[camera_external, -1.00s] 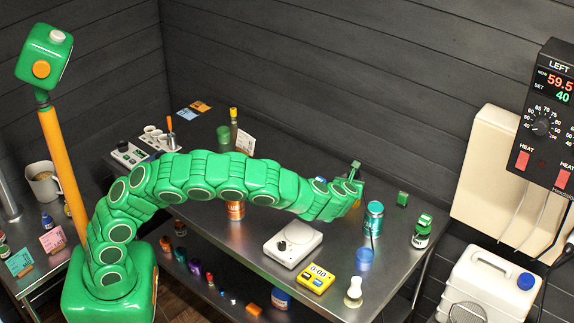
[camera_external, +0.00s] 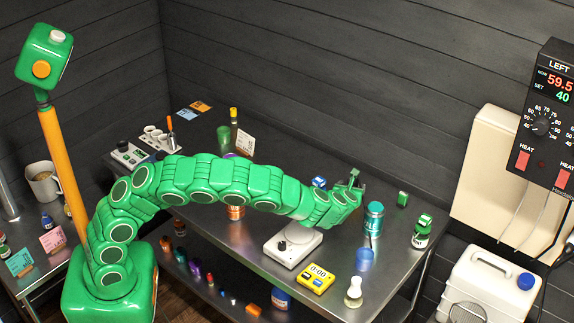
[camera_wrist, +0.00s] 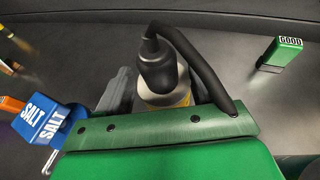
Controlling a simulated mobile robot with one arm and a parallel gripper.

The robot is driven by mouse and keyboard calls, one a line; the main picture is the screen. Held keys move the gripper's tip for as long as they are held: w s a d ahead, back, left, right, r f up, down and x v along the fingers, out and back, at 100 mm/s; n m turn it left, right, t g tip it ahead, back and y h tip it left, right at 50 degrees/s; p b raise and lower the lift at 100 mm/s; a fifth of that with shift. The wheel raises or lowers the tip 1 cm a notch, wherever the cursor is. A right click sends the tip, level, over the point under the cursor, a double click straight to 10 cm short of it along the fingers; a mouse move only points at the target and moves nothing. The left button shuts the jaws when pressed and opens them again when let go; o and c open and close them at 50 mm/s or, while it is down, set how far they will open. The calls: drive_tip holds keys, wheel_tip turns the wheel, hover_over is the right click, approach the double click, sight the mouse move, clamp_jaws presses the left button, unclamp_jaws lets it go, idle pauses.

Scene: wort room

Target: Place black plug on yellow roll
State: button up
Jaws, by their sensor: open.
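In the wrist view the black plug (camera_wrist: 158,70) is a dark rounded body, with a thick black cable looping from its top down to the right. It appears upright between the fingers of my gripper (camera_wrist: 160,88), which are parted. Just below the plug, a pale cylinder with a yellowish band, probably the yellow roll (camera_wrist: 170,98), shows partly behind my green wrist plate. The plug overlaps its top; I cannot tell whether they touch. In the external view my gripper (camera_external: 355,181) is over the back part of the steel table, and neither object is clear there.
A blue salt box (camera_wrist: 42,119) stands left of my gripper, and a green block (camera_wrist: 280,53) stands to the right.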

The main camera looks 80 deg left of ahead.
drive_tip(key=shift+r, duration=0.1)
drive_tip(key=shift+d+r, duration=0.15)
drive_tip(key=shift+d, duration=0.05)
drive_tip(key=v, duration=1.1)
drive_tip(key=shift+s+d, duration=0.15)
drive_tip(key=shift+s, duration=0.1)
